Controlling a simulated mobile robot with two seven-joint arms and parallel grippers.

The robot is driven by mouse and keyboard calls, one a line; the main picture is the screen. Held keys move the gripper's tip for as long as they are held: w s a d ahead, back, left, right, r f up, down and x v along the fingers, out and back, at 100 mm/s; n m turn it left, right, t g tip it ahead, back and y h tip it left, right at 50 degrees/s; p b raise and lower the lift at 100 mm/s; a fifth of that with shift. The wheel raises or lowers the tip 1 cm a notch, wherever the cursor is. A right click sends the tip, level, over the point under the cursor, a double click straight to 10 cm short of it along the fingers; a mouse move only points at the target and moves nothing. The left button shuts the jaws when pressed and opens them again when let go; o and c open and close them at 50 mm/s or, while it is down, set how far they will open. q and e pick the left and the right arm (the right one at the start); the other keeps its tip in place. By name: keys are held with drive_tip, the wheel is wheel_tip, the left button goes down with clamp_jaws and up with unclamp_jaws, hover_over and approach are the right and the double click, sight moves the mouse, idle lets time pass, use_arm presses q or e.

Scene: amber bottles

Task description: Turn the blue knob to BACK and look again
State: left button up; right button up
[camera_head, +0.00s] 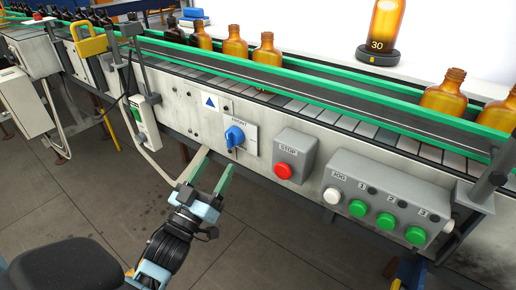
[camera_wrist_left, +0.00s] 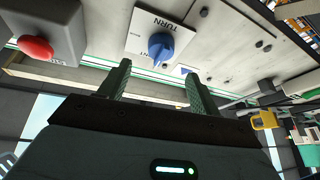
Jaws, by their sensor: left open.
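The blue knob (camera_head: 234,136) sits on a white plate (camera_head: 250,146) on the conveyor's front panel, with the word FRONT above it. I cannot tell for sure which way its pointer stands. My left gripper (camera_head: 219,160) is open and empty, its two green-lined fingers pointing up at the panel just below the knob. In the left wrist view the knob (camera_wrist_left: 161,45) shows between and beyond the fingertips (camera_wrist_left: 156,68), apart from them. The plate there reads TURN upside down, and its other label is partly hidden. My right gripper is out of view.
A red STOP button (camera_head: 284,170) sits right of the knob. Further right is a JOG box (camera_head: 375,185) with a white button and several green ones. Amber bottles (camera_head: 235,44) stand on the conveyor.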

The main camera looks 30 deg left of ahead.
sight(229, 143)
use_arm(q)
drive_tip(key=shift+a+r, duration=0.1)
drive_tip(key=shift+r, duration=0.05)
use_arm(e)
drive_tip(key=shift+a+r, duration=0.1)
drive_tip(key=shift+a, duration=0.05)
use_arm(q)
drive_tip(key=x, duration=0.6)
drive_tip(key=shift+p, duration=0.35)
drive_tip(key=shift+x, duration=0.8)
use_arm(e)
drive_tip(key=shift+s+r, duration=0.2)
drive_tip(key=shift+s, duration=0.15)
use_arm(q)
drive_tip(key=shift+c, duration=0.2)
drive_tip(key=c, duration=0.9)
drive_tip(key=shift+c, duration=0.2)
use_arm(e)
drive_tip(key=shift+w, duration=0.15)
